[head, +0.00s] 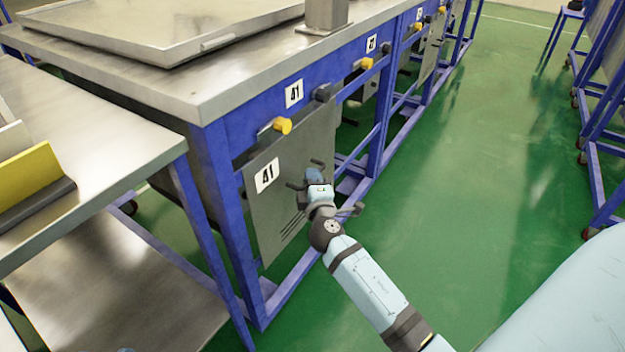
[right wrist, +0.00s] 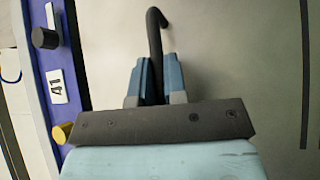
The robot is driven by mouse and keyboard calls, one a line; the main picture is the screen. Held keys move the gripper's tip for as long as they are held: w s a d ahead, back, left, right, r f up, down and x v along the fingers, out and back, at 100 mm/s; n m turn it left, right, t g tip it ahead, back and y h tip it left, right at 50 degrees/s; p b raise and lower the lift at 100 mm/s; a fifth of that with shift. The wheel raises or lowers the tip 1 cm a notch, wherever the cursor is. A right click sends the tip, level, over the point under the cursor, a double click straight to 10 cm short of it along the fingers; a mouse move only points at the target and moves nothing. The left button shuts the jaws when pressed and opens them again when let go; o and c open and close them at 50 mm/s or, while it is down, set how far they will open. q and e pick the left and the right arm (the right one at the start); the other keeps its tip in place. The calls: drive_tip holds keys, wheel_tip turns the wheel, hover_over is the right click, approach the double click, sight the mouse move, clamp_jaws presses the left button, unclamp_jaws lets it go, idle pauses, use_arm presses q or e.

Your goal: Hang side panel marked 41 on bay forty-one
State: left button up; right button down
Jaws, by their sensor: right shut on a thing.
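The grey side panel (head: 285,215) marked 41 (head: 267,175) stands nearly upright against the front of bay forty-one in the head view. Its top edge is close under the blue rail (head: 250,127), which carries a 41 label (head: 294,93). My right gripper (head: 316,175) is shut on the panel's black handle. In the right wrist view the fingers (right wrist: 155,82) close around the curved handle (right wrist: 156,30), with the panel's grey face (right wrist: 230,50) behind. I cannot tell whether the top edge is hooked on. My left gripper is not in view.
A yellow knob (head: 282,125) and a dark knob (head: 323,92) stick out from the rail by the panel's top. A steel side table (head: 80,130) stands at left. Open green floor (head: 470,200) lies to the right, with blue racks (head: 600,140) beyond.

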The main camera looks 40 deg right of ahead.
drive_tip(key=shift+f, duration=0.1)
drive_tip(key=c, duration=1.1)
unclamp_jaws()
drive_tip(key=shift+f, duration=0.15)
drive_tip(key=v, duration=0.7)
drive_tip(key=shift+s, duration=0.3)
